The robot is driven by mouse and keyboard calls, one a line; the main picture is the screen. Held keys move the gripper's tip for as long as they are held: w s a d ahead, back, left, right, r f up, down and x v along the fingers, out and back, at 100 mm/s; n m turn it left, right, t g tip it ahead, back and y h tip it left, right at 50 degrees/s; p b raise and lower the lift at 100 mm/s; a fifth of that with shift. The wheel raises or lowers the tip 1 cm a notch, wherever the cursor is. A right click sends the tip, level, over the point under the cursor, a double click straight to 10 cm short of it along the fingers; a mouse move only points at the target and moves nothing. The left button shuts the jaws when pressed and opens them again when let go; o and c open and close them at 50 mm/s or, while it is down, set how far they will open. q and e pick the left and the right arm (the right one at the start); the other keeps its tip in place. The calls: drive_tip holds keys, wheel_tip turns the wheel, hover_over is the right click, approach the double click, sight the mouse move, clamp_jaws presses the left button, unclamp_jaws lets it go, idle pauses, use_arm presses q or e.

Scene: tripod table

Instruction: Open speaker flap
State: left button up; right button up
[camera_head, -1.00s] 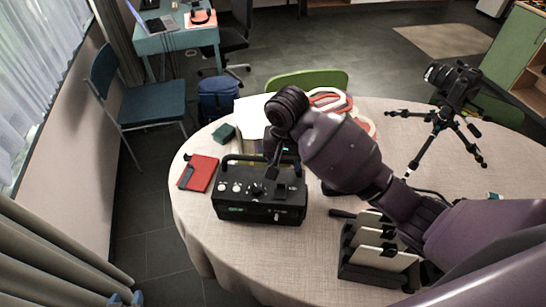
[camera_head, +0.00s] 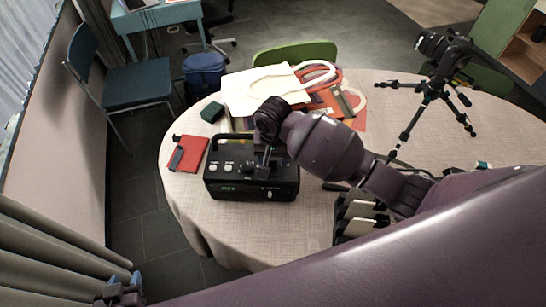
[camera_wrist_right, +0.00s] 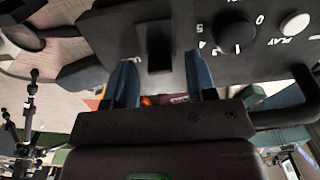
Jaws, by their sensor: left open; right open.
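The black speaker (camera_head: 225,189) stands on the round table, with knobs and a carrying handle on top. In the right wrist view its panel (camera_wrist_right: 190,25) carries a knob, a white button marked PLAY and a dark protruding tab (camera_wrist_right: 160,45), which may be part of the flap. My right gripper (camera_head: 262,166) is over the top of the speaker. In the right wrist view its open blue fingers (camera_wrist_right: 163,82) are on either side of the tab, close to the panel. Contact cannot be told. My left gripper (camera_head: 122,281) is open and empty at the lower left, away from the table.
Left of the speaker lies a red notebook (camera_head: 194,153) with a dark item on it. Behind are a small green box (camera_head: 212,112) and a cream bag (camera_head: 262,84). A rack (camera_head: 352,225) stands to the right, and a camera tripod (camera_head: 430,95) further right.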

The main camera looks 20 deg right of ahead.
drive_tip(key=shift+f, duration=0.25)
drive_tip(key=c, duration=0.9)
